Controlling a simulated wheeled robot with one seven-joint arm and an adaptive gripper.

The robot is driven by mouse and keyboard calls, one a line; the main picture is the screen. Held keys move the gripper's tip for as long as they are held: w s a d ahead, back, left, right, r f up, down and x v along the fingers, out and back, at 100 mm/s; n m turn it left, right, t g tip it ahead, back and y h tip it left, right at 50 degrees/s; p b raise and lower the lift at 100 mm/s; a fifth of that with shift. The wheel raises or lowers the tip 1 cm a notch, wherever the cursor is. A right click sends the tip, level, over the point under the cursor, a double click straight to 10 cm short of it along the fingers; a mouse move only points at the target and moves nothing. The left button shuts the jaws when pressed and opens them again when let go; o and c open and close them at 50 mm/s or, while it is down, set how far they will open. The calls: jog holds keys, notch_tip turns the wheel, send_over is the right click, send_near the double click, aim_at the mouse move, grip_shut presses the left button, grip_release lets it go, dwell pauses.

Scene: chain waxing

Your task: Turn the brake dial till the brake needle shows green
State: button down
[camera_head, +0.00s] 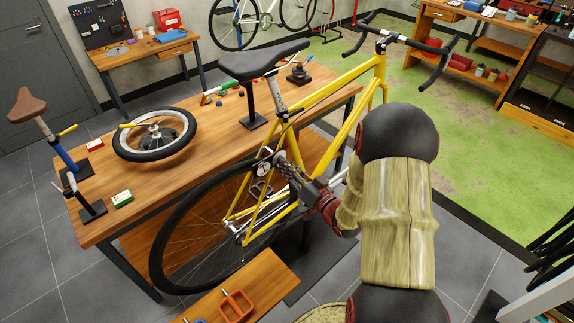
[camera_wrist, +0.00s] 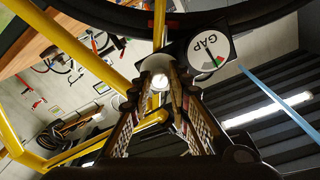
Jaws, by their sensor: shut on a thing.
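The yellow bicycle (camera_head: 345,78) stands beside the wooden workbench. A round white gauge marked GAP (camera_wrist: 207,48) sits on a dark housing near the rear wheel. Its face shows upside down in the wrist view, with dark, green and red patches; I cannot tell which colour the needle is on. The gauge also shows small in the head view (camera_head: 265,168). My gripper (camera_wrist: 158,84) reaches in beside the gauge, also seen in the head view (camera_head: 284,167). Its fingers are closed on the small brake dial (camera_wrist: 158,79), which is mostly hidden between the fingertips.
Yellow frame tubes (camera_wrist: 92,58) and the black rear tyre (camera_head: 166,245) are close around my gripper. The workbench (camera_head: 205,185) holds a loose wheel (camera_head: 154,137) and a small green box (camera_head: 122,198). An orange tray (camera_head: 236,306) is in front.

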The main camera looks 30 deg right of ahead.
jog(key=shift+a+f, duration=0.1)
jog(key=shift+f, duration=0.15)
jog(key=c, duration=2.1)
grip_release()
jog(key=o, duration=0.5)
jog(key=shift+r, duration=0.15)
jog(key=shift+c, duration=0.2)
jog(key=s+d, duration=0.1)
jog(key=s, duration=1.1)
jog(key=shift+f, duration=0.2)
